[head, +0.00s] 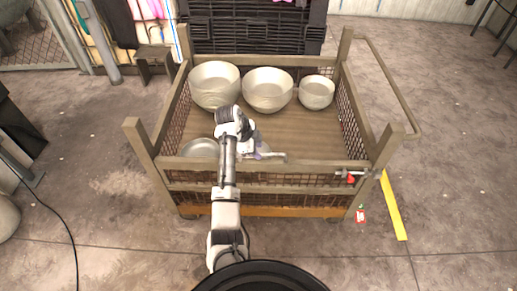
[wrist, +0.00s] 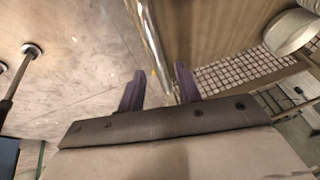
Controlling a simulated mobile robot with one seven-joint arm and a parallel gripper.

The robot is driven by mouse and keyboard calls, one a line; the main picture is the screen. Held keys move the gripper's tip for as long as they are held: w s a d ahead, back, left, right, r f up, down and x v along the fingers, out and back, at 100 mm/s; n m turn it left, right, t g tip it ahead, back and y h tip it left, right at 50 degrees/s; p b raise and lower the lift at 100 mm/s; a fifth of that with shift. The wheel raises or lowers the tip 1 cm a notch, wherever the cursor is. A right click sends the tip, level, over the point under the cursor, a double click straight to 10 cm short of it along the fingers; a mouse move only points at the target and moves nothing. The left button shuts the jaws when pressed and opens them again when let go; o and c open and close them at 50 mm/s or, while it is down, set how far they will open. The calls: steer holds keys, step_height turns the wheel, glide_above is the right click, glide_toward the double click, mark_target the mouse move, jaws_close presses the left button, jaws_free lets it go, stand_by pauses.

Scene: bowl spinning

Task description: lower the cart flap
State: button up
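The cart (head: 300,125) is a brown metal-framed box with mesh sides and a wooden floor. Its front flap (head: 310,180) stands upright along the near side, with a flat top rail and mesh below. A latch with a red part (head: 350,177) sits near the flap's right end. In the wrist view my gripper's two dark purple fingers (wrist: 158,90) are apart. A shiny metal bar (wrist: 153,45) runs down between them with gaps showing; I cannot tell contact.
Several stacked pale bowls (head: 268,90) stand at the cart's back. A grey dish (head: 200,148) lies inside near the front left. A black crate (head: 255,25) stands behind the cart. A yellow strip (head: 393,205) marks the floor at right.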

steer(key=shift+x, duration=0.85)
steer(key=shift+c, duration=0.2)
jaws_close()
